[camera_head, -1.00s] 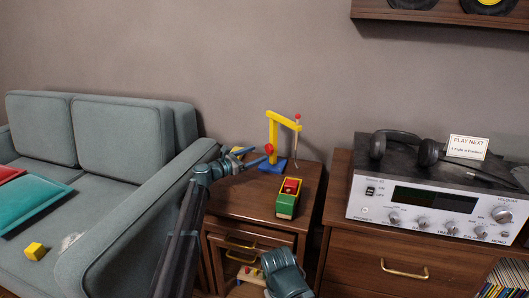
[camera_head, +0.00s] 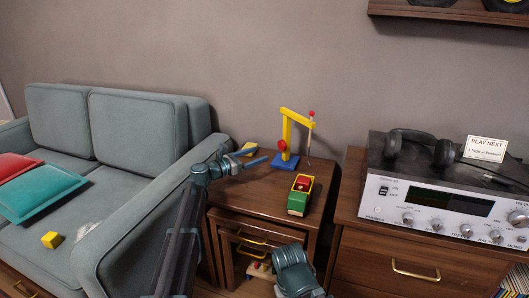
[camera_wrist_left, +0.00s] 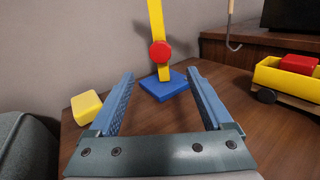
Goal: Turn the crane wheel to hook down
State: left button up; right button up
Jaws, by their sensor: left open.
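The toy crane has a yellow post (camera_head: 287,133) on a blue base (camera_head: 285,162) and stands on the small wooden cabinet. Its round red wheel (camera_head: 281,145) is on the post's near side; it also shows in the left wrist view (camera_wrist_left: 160,53). The grey hook (camera_head: 308,160) hangs from the arm's right end; its curved tip shows in the left wrist view (camera_wrist_left: 233,45). My left gripper (camera_head: 260,154) is open and empty, left of the crane. In the left wrist view its fingers (camera_wrist_left: 160,77) point toward the crane, with the wheel beyond them, apart.
A toy truck (camera_head: 300,195) with a red load stands right of the crane. A yellow block (camera_wrist_left: 87,107) lies left of my left fingers. The sofa (camera_head: 150,170) borders the cabinet (camera_head: 255,200) on the left. An amplifier (camera_head: 440,205) with headphones is at the right.

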aim_at(289, 143)
pick_arm(q)
jog(key=shift+w+d+r+n, duration=0.2)
jog(key=shift+w+d+n, duration=0.55)
jog(key=shift+d+n, duration=0.3)
jog(key=x, duration=1.3)
jog(key=shift+w+d+f, duration=0.2)
jog(key=shift+w+d, duration=0.05)
grip_shut()
jog(key=m, duration=0.4)
